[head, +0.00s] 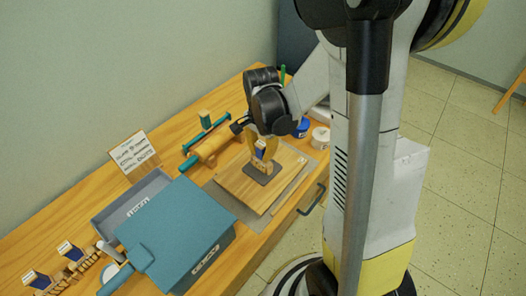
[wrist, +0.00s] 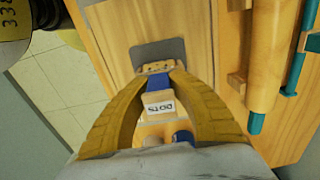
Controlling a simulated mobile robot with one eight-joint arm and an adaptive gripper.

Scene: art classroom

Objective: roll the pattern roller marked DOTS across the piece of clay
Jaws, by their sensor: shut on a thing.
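My gripper (head: 264,143) is shut on the pattern roller (head: 257,166), which is upright with its head down. In the wrist view, the yellow fingers (wrist: 160,84) close around the roller's blue and wooden handle, and its white label (wrist: 163,107) reads DOTS. The piece of clay (head: 264,177) is a thin dark grey slab on a wooden board (head: 240,188). The roller's head is over the clay; I cannot tell whether it touches. In the wrist view, the clay (wrist: 148,51) shows beyond the wooden roller head, and the rest is hidden.
A rolling pin (head: 212,146) with teal handles lies left of the board. A handwritten sign (head: 133,152) stands behind. Blue (head: 301,128) and white (head: 320,138) jars stand right of my gripper.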

